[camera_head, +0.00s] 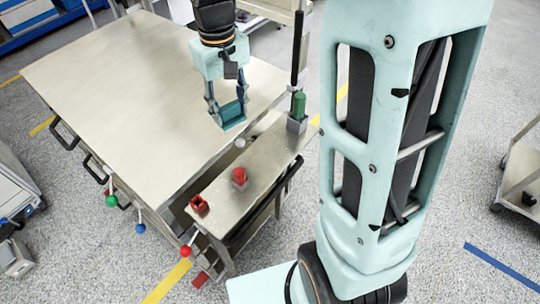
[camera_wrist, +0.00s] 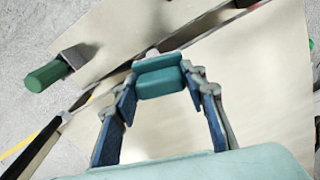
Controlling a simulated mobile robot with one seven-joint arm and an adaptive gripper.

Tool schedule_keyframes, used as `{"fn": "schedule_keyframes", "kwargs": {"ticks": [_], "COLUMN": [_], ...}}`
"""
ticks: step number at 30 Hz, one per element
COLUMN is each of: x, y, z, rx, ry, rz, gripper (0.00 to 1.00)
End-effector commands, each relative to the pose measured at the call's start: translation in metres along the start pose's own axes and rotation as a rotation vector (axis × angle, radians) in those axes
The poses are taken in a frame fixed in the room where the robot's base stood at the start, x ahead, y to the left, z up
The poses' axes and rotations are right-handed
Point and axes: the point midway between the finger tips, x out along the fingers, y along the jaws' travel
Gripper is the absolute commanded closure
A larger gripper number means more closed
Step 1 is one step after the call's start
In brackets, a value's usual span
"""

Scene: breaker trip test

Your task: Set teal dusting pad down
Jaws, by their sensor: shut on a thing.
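The teal dusting pad (camera_head: 233,115) is held between the fingertips of my gripper (camera_head: 227,104), near the right edge of the large pale table (camera_head: 120,90) in the head view. In the wrist view the pad (camera_wrist: 160,78) spans the two blue-lined fingers of my gripper (camera_wrist: 162,86), which are shut on its ends. Behind the pad there lie the pale tabletop and a dark gap. I cannot tell whether the pad's underside touches the tabletop or hangs just above it.
A narrow bench (camera_head: 220,205) stands beside the table, carrying a green-handled item (camera_head: 299,105), a red button (camera_head: 240,175) and a small red block (camera_head: 200,205). Ball-ended levers, one green (camera_head: 111,201), stick out at the front. The tabletop left of the pad is clear.

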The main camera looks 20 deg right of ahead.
Motion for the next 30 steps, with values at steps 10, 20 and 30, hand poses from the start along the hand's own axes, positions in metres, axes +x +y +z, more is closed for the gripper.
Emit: {"fn": "schedule_keyframes", "kwargs": {"ticks": [10, 20, 30], "x": [-0.019, 0.011, 0.063], "y": [-0.061, 0.003, 0.049], "z": [0.011, 0.042, 0.062], "rx": [-0.278, -0.277, -0.282], "ry": [0.002, -0.002, 0.0], "rz": [-0.005, -0.007, -0.006], "gripper": [0.84, 0.84, 0.84]}}
